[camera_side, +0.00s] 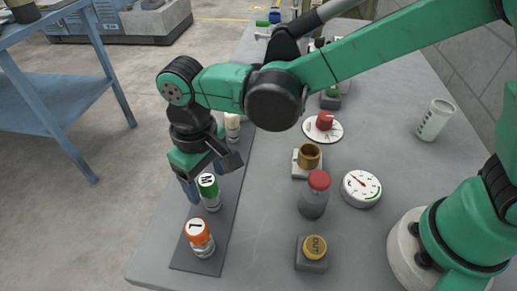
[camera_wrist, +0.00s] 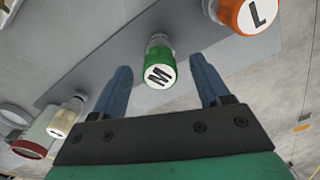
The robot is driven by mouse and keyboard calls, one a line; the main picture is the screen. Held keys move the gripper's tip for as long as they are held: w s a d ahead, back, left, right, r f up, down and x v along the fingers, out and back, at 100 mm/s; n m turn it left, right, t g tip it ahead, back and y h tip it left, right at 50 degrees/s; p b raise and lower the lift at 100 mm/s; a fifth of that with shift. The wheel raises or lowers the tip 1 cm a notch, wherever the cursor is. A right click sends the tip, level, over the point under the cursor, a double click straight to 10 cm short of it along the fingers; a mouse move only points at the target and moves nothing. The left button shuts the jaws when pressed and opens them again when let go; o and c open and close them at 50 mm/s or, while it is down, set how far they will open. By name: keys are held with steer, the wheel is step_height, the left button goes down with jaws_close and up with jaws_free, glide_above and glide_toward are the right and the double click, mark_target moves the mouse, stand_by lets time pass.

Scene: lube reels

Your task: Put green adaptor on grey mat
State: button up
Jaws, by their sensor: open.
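The green adaptor (camera_side: 208,190), marked M on its cap, stands upright on the long dark grey mat (camera_side: 228,215) in the side view. My gripper (camera_side: 203,180) is just above and behind it, pointing down, and partly overlaps its left side. In the wrist view, the green adaptor (camera_wrist: 158,70) shows between the two blue fingers (camera_wrist: 160,66), with gaps on both sides. The gripper is open and holds nothing. Contact between fingers and adaptor cannot be seen.
An orange adaptor (camera_side: 199,238) marked L and a cream adaptor (camera_side: 232,126) stand on the same mat, on either side. A red-capped bottle (camera_side: 313,195), a gauge (camera_side: 361,188), a brass cup (camera_side: 308,156) and a yellow OUT cap (camera_side: 315,249) stand to the right.

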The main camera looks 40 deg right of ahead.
mark_target(207, 180)
step_height(207, 180, up, 9)
steer(key=shift+r, duration=0.2)
steer(key=s+d+f+m+t, duration=0.1)
steer(key=d+m+t, duration=0.1)
steer(key=d, duration=0.9)
steer(key=s+d+m+t, duration=0.2)
steer(key=d+t, duration=0.3)
steer(key=d, duration=0.6)
steer(key=shift+s+d+f+m, duration=0.15)
steer(key=shift+d+f+m, duration=0.15)
steer(key=shift+f, duration=0.05)
